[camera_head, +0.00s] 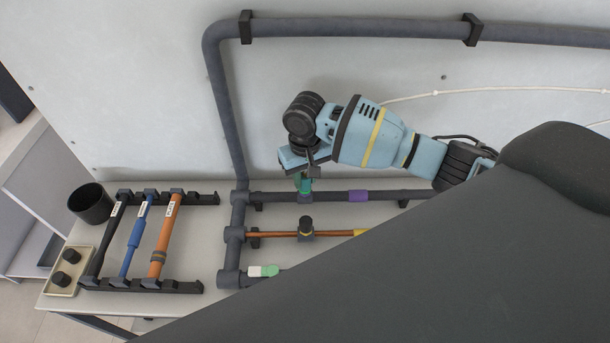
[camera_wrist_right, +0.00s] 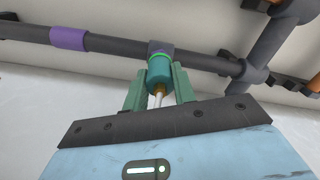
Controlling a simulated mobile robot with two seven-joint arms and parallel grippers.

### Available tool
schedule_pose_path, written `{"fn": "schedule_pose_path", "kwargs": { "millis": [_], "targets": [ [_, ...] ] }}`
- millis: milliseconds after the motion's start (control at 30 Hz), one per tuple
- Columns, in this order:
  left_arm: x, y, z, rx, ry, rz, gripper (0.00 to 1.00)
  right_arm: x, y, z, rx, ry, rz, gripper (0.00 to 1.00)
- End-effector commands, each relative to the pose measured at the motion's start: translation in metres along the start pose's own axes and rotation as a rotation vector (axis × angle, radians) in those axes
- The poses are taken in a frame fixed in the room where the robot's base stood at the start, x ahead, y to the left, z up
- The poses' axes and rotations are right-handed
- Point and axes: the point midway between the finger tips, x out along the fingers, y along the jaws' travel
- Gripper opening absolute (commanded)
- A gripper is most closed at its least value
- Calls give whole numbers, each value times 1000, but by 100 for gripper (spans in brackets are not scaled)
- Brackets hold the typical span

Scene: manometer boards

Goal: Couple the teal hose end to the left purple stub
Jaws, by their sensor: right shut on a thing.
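My right gripper (camera_head: 304,186) is shut on the teal hose end (camera_wrist_right: 160,74) above the upper horizontal pipe. In the wrist view the green fingers (camera_wrist_right: 160,88) stand on both sides of the teal cylinder, with a pale stem below it. The hose end lines up with a stub fitting (camera_wrist_right: 160,47) on the pipe. A bright green ring shows where they meet; I cannot tell whether the hose end is fully seated. The stub is mostly hidden in the head view. A purple band (camera_head: 357,196) lies on the pipe to the right. My left gripper is out of view.
A black-capped fitting (camera_head: 305,225) sits on the copper pipe below. A green-and-white valve handle (camera_head: 264,271) is lower. A black rack (camera_head: 125,285) with dark, blue and orange tubes, a black cup (camera_head: 91,203) and a tray (camera_head: 58,291) stand left. A dark surface blocks the lower right.

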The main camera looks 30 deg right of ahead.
Motion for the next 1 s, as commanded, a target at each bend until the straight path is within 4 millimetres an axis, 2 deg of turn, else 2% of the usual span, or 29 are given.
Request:
{"fn": "schedule_pose_path", "kwargs": {
  "millis": [33,67,233,600,1000],
  "targets": [
    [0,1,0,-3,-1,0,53,3,0,1,0,-4,1,3],
    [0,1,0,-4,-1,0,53,3,0,1,0,-4,1,29],
    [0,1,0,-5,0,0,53,2,0,1,0,-4,1,51],
    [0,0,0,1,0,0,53,2,0,1,0,-2,1,52],
    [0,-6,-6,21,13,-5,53,-62,0,0,-1,2,0,52]
  ]
}}
